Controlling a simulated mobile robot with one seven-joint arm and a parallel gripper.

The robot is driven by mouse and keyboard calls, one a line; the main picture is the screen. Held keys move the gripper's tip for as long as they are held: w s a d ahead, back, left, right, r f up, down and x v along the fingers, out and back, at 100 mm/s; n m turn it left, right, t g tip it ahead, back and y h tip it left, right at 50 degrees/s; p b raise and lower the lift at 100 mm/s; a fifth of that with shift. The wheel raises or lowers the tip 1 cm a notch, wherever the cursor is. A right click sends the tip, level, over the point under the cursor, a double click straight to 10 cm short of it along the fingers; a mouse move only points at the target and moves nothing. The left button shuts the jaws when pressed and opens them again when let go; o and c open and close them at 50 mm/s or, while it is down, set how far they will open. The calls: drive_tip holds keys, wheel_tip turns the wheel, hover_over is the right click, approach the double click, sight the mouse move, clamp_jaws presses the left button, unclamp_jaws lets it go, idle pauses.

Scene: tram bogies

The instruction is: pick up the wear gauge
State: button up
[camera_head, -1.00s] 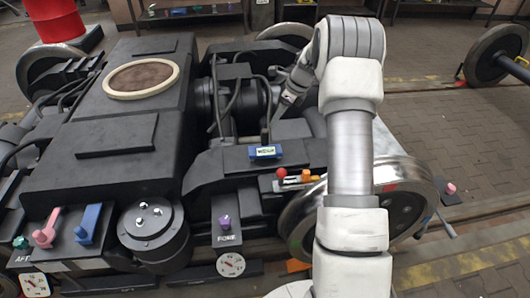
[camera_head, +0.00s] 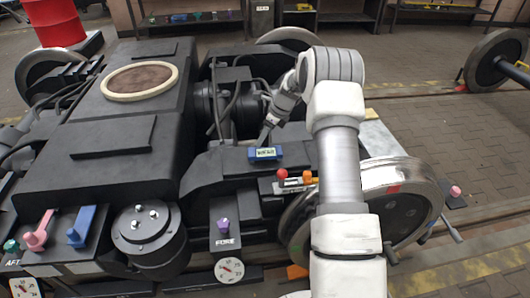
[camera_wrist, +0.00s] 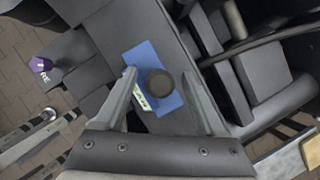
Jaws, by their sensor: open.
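The wear gauge (camera_head: 265,154) is a small blue block with a pale, lit display, lying on a black frame ledge in the head view. In the wrist view the blue gauge (camera_wrist: 141,57) lies below my gripper (camera_wrist: 160,76), with a dark round knob over its middle. The two fingers are open and stand on either side of the gauge, with nothing held between them. In the head view my gripper (camera_head: 267,132) is just behind and above the gauge. I cannot tell whether the fingers touch it.
A red ball-topped lever (camera_head: 282,174) and an orange part (camera_head: 307,178) stand right of the gauge. A purple knob (camera_head: 223,225) is in front and also shows in the wrist view (camera_wrist: 41,64). A large wheel (camera_head: 400,205) is at right. Cables and hoses (camera_head: 226,105) lie behind.

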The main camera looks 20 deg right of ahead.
drive_tip(key=shift+c, duration=0.4)
clamp_jaws()
idle(0.9)
